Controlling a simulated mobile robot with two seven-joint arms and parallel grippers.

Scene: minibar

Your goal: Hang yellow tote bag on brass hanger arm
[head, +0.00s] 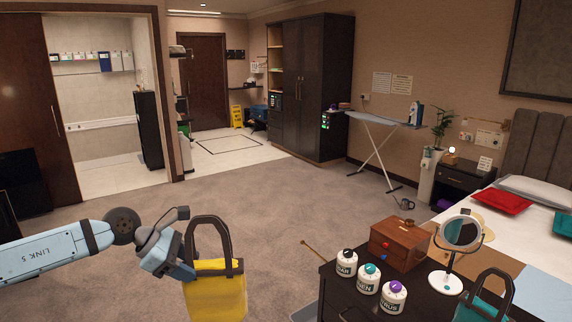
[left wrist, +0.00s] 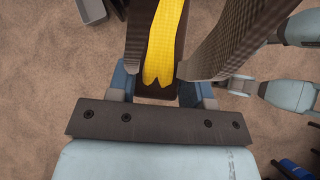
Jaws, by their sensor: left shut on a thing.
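The yellow tote bag (head: 215,291) hangs upright in the lower left-middle of the head view, its dark handles (head: 207,222) standing up above it. My left gripper (head: 180,269) is shut on the bag at its left side, near the base of the handles. In the left wrist view, the yellow body (left wrist: 160,40) shows between the dark handle straps, which partly hide the fingers. A thin brass rod (head: 314,249), seemingly the brass hanger arm, sticks out at the left of the dark table. The bag is left of it and apart from it. My right gripper is not seen.
The dark table (head: 337,291) holds several lidded jars (head: 368,279), a wooden box (head: 399,243), a round mirror (head: 461,232) and a teal tote bag (head: 483,305). Carpet (head: 270,200) is clear behind the yellow bag. A bed (head: 540,225) stands right.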

